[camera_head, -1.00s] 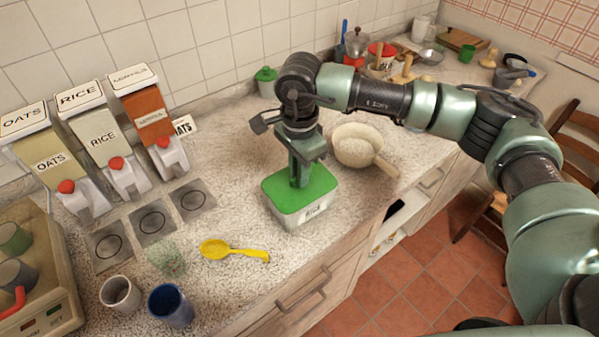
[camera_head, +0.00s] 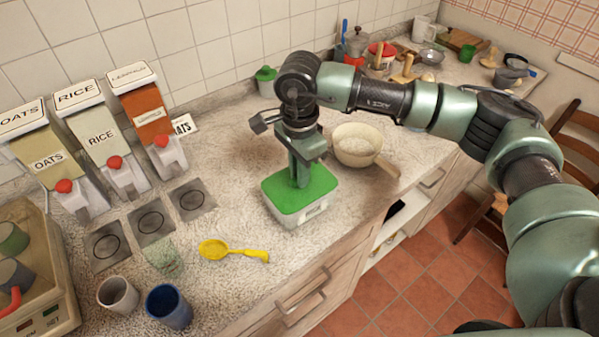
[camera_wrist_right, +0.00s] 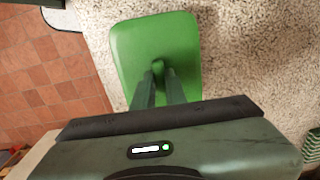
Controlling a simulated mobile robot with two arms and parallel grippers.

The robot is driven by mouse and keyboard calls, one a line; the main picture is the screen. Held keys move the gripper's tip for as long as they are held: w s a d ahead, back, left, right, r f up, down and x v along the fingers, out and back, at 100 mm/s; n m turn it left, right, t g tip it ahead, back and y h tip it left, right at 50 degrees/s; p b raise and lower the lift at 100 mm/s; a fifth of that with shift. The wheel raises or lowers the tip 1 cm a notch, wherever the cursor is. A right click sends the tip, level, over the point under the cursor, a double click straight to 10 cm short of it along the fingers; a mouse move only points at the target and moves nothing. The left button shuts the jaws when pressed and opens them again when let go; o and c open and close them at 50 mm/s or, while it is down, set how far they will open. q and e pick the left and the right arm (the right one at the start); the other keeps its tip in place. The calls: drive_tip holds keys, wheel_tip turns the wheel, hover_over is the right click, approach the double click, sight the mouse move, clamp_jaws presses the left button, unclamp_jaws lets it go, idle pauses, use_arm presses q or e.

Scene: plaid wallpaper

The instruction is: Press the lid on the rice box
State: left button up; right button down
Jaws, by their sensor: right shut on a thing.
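The rice box (camera_head: 306,214) is a pale box with a label on its front, standing on the counter near the front edge. A green lid (camera_head: 318,194) lies on top of it and covers its opening. My right gripper (camera_head: 301,184) points straight down over the lid. In the right wrist view its fingers (camera_wrist_right: 158,92) are closed on a small green knob (camera_wrist_right: 158,68) at the middle of the lid (camera_wrist_right: 185,45). Whether the lid is fully seated all round cannot be told. My left gripper does not show.
A cream bowl (camera_head: 346,147) of white grains with a handle stands right behind the box. A yellow scoop (camera_head: 234,251) lies left of it. Dispensers (camera_head: 103,137), a blue cup (camera_head: 169,307), a grey cup (camera_head: 118,296) and a clear cup (camera_head: 162,257) stand further left.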

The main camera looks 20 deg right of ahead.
drive_tip(key=shift+f+b, duration=0.1)
drive_tip(key=shift+b, duration=0.3)
idle(0.6)
idle(0.3)
drive_tip(key=c, duration=0.9)
unclamp_jaws()
drive_tip(key=shift+r+p, duration=1.35)
drive_tip(key=shift+r, duration=2.2)
clamp_jaws()
